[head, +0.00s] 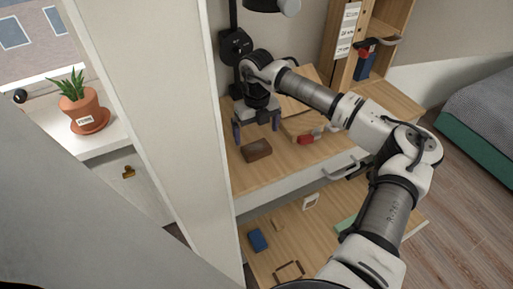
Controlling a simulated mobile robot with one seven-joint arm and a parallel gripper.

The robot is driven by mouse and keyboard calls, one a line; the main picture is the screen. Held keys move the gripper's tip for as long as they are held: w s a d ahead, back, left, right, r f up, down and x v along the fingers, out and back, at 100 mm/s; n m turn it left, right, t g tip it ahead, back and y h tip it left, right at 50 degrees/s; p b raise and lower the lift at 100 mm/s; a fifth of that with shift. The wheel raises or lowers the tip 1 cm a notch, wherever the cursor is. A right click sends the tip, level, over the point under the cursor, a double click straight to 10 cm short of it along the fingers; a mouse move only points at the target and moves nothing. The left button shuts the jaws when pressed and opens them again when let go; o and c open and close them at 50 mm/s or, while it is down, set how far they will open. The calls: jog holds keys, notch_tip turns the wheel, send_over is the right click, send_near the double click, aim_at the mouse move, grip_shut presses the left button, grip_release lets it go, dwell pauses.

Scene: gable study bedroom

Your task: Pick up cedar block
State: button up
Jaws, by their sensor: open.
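A reddish-brown block (257,151), which looks like the cedar block, lies on the wooden desk top (270,172) near its left front part. My gripper (257,131) points down just behind and above the block in the head view. Its two fingers are spread apart with nothing seen between them. The block appears apart from the fingers, but the exact height gap cannot be told from this view.
A white drawer front with a handle (340,172) is below. A lower shelf holds a blue item (258,240). A white upright panel (180,110) stands close on the left.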

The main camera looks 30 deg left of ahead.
aim_at(257, 147)
jog(key=shift+f+p, duration=1.1)
jog(key=shift+f, duration=1.9)
jog(key=shift+c, duration=0.4)
jog(key=c, duration=0.9)
